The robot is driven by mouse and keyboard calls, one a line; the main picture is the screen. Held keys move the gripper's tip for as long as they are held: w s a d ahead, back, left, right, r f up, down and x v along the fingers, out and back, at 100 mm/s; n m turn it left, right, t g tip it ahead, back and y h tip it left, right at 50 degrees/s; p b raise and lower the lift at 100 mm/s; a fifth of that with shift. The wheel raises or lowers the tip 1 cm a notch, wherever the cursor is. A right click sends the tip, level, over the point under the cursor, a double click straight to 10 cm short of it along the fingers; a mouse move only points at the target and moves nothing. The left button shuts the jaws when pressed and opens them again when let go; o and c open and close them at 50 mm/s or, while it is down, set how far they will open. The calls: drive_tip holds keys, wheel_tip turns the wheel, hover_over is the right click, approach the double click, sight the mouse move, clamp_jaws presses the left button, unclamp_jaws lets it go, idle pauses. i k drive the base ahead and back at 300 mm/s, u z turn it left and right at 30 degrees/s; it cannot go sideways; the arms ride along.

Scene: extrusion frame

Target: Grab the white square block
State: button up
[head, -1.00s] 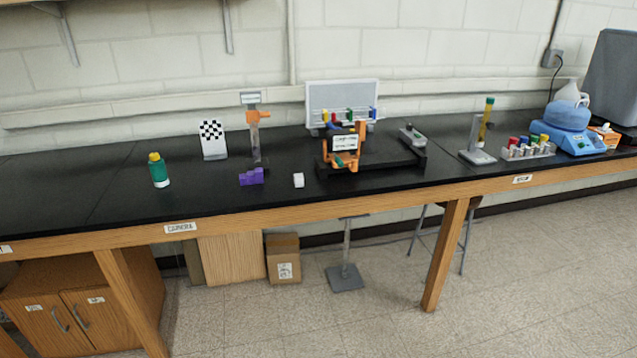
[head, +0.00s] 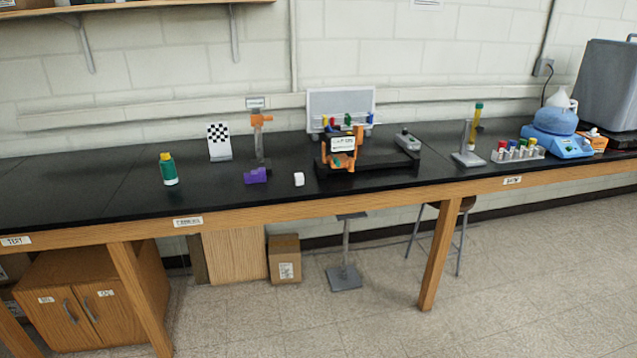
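The white square block (head: 299,179) is small and sits on the black bench top, near its front edge, left of the middle in the head view. A purple stepped block (head: 256,175) lies just to its left, with a gap between them. A black and orange device (head: 342,150) stands to its right. My gripper is not in view.
The black bench top (head: 110,205) has free room at the left and front. A green bottle with a yellow cap (head: 168,169), a checkerboard card (head: 219,141) and an orange-clamped stand (head: 260,135) stand left. A tube rack (head: 517,151) and blue device (head: 558,140) stand right.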

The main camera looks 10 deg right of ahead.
sight(297, 177)
drive_tip(key=z, duration=0.05)
drive_tip(key=k, duration=0.5)
drive_tip(key=u, duration=0.3)
drive_tip(key=i, duration=0.9)
drive_tip(key=u, duration=0.6)
